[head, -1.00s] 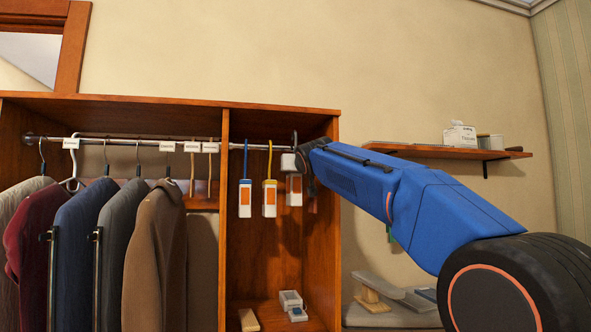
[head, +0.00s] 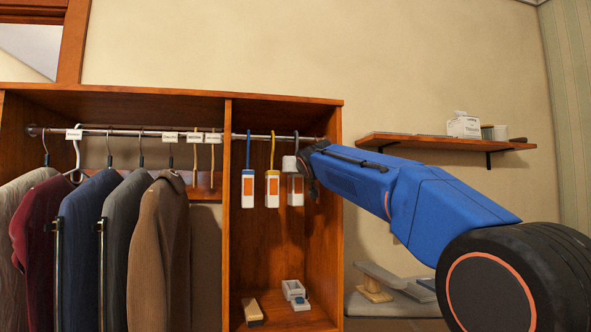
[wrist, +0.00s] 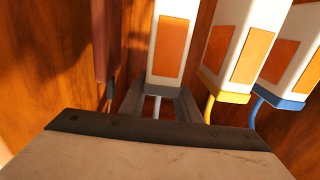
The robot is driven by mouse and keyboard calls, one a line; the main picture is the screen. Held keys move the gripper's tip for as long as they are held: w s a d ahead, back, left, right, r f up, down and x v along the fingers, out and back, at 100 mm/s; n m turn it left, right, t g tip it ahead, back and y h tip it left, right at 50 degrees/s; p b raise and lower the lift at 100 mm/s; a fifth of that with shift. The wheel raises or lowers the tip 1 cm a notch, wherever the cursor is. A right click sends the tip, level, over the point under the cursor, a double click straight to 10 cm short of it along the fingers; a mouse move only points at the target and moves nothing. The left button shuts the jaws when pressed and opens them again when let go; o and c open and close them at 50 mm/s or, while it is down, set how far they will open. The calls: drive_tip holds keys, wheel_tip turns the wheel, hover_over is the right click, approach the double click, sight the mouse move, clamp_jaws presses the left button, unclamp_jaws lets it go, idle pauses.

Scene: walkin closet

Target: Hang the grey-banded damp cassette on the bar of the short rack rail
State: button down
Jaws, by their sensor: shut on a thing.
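The grey-banded cassette (head: 296,191), white with an orange panel, hangs upright in the narrow right compartment. My gripper (head: 304,160) is shut on it near its grey top; the wrist view shows the grey band and hook stem between my jaws (wrist: 155,104). Its grey hook rises to the bar of the short rack rail (head: 262,137) and appears to be at or over it; whether it bears on the bar I cannot tell. The cassette's face also shows in the wrist view (wrist: 172,48).
A yellow-banded cassette (head: 272,190) and a blue-banded cassette (head: 248,190) hang just left. A dark reddish piece (wrist: 106,40) is close on the other side in the wrist view. Small boxes (head: 293,289) lie on the compartment floor. Garments (head: 160,240) fill the left section.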

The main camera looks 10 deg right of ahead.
drive_tip(key=c, duration=1.3)
unclamp_jaws()
drive_tip(key=shift+o, duration=0.2)
drive_tip(key=s, duration=1.8)
drive_tip(key=s+d+f+g+h, duration=0.1)
drive_tip(key=s+d+f+g, duration=0.3)
drive_tip(key=f, duration=0.6)
drive_tip(key=s+d+f+g, duration=0.1)
drive_tip(key=s+f, duration=0.5)
drive_tip(key=f, duration=0.3)
drive_tip(key=s+d+f+g+h, duration=0.1)
drive_tip(key=s+d+f+g, duration=0.15)
drive_tip(key=s+f, duration=0.55)
drive_tip(key=s+f+g, duration=0.2)
drive_tip(key=s+f, duration=0.5)
drive_tip(key=f, duration=0.3)
drive_tip(key=s+f+g+y, duration=0.1)
drive_tip(key=s+f, duration=0.6)
drive_tip(key=f, duration=0.3)
drive_tip(key=s+f+g+y, duration=0.1)
drive_tip(key=s+f+g, duration=0.1)
drive_tip(key=s+f, duration=0.5)
wheel_tip(320, 180, down, 4)
drive_tip(key=shift+a+r+g, duration=0.25)
drive_tip(key=shift+g, duration=0.1)
